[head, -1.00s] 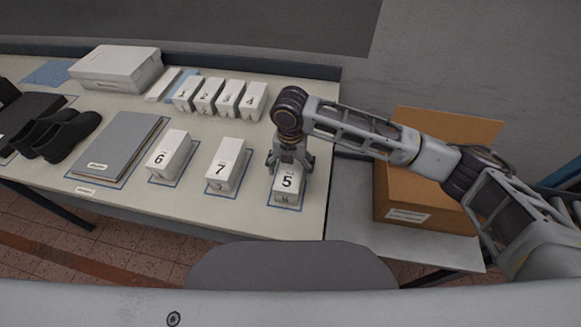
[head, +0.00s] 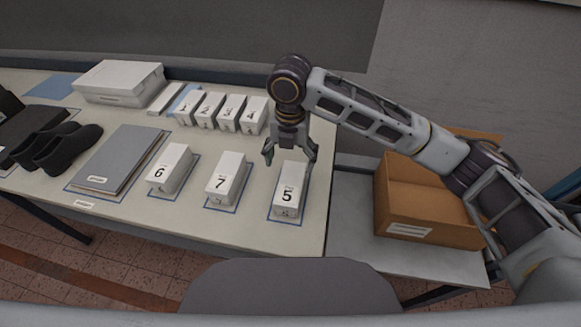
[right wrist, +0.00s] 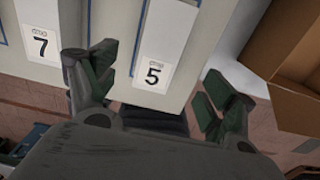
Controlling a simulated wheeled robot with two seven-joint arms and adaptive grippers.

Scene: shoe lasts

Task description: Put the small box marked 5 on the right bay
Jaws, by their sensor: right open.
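The small white box marked 5 (head: 288,196) stands in the right-hand blue-outlined bay (head: 272,212) near the table's front right corner. It also shows between my fingers in the right wrist view (right wrist: 160,45). My right gripper (head: 289,155) is open and empty, above and just behind the box, apart from it. In the right wrist view the gripper (right wrist: 155,92) has its fingers spread to either side of the box. Boxes marked 7 (head: 228,178) and 6 (head: 170,168) stand in the bays to its left. My left gripper is not in view.
Small boxes marked 1 to 4 (head: 232,112) stand in a row behind. A grey folder (head: 120,155), black shoes (head: 65,148) and a large white box (head: 118,80) are on the left. An open cardboard box (head: 420,205) stands to the right on a lower surface.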

